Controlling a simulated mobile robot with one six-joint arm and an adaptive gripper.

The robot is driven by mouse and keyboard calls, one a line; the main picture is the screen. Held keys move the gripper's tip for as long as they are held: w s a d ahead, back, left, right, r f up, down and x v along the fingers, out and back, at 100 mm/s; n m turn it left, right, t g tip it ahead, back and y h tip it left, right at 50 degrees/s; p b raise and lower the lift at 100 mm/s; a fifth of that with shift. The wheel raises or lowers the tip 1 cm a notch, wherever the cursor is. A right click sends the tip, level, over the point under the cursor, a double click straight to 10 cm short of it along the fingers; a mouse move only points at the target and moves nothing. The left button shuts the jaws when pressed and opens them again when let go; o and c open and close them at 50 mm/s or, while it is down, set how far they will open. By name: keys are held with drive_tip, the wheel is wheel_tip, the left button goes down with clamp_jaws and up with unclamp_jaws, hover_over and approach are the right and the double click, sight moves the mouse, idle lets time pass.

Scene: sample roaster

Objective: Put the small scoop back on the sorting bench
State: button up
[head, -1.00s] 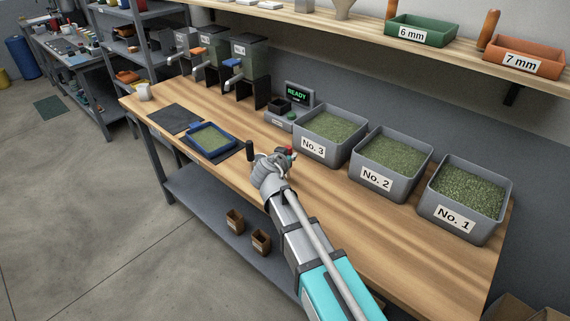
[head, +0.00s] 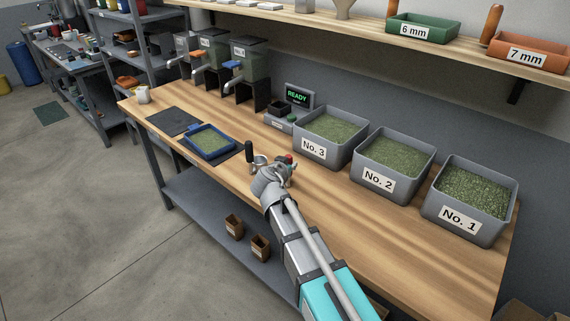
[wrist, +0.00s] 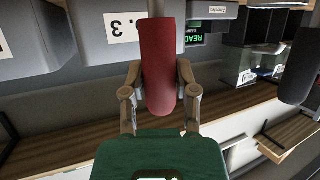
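My gripper (head: 282,165) is above the front part of the sorting bench (head: 350,210), left of the bins' front edges. In the wrist view its two fingers (wrist: 160,85) close on both sides of a red handle (wrist: 158,60), which I take for the small scoop's. A grey stem shows beyond the handle; the bowl is hidden. In the head view only a small red spot (head: 289,158) of it shows at the gripper. A black upright handle (head: 249,150) with a metal part is just left of the gripper. A dark handle is also at the wrist view's right edge (wrist: 298,70).
Grey bins No. 3 (head: 313,149), No. 2 (head: 378,180) and No. 1 (head: 459,218) line the back right. A blue sieve tray (head: 210,155), a dark mat (head: 173,122) and a READY display (head: 298,97) are to the left. The bench front right is clear.

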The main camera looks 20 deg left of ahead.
drive_tip(key=o, duration=0.4)
drive_tip(key=shift+c, duration=0.2)
drive_tip(key=shift+r, duration=0.15)
drive_tip(key=p+v, duration=0.4)
drive_tip(key=v, duration=0.8)
drive_tip(key=shift+p, duration=0.35)
drive_tip(key=shift+s, duration=0.1)
